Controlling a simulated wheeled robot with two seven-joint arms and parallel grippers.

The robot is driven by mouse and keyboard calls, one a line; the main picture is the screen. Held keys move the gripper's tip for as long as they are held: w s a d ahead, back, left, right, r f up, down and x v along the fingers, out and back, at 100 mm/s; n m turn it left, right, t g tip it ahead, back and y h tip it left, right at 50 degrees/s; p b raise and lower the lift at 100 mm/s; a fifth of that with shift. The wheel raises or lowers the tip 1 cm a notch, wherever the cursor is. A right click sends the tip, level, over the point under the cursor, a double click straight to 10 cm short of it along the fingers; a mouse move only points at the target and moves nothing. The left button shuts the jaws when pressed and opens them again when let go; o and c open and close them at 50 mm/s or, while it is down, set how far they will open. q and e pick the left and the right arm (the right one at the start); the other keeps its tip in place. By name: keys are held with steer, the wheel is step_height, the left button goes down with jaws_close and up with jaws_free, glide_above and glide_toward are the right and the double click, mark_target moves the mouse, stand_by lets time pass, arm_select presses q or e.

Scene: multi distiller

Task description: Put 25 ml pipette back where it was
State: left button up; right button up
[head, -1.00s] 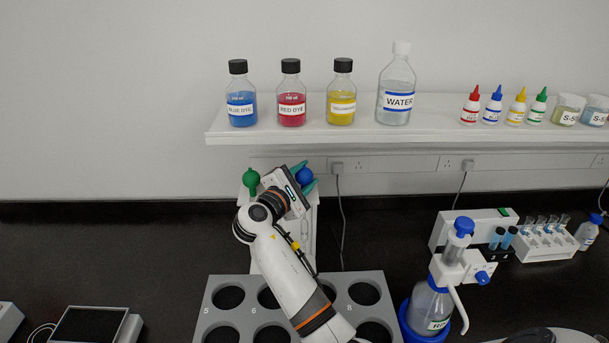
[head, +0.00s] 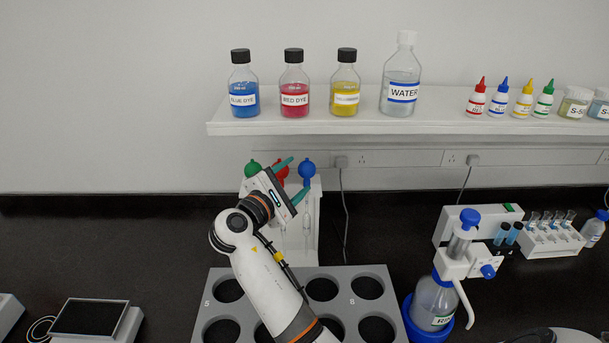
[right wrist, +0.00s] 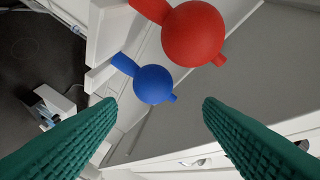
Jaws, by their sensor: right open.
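A white pipette stand (head: 312,235) on the bench holds pipettes with a green bulb (head: 252,168), a red bulb (head: 281,168) and a blue bulb (head: 307,167). No readable label shows which is the 25 ml one. My right gripper (head: 294,178) is open and empty, just in front of the stand, and partly covers the red bulb. In the right wrist view the blue bulb (right wrist: 153,84) lies ahead of the gap between the teal fingers, apart from both. My left gripper is not in view.
A grey rack with round holes (head: 345,272) lies below my right arm. A blue-capped dispenser bottle (head: 436,295) stands to its right. A white shelf (head: 440,123) with dye and water bottles hangs above the stand.

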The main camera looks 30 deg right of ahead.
steer(key=b+v, duration=0.1)
steer(key=v, duration=0.4)
steer(key=shift+s+a, duration=0.15)
steer(key=shift+a, duration=0.25)
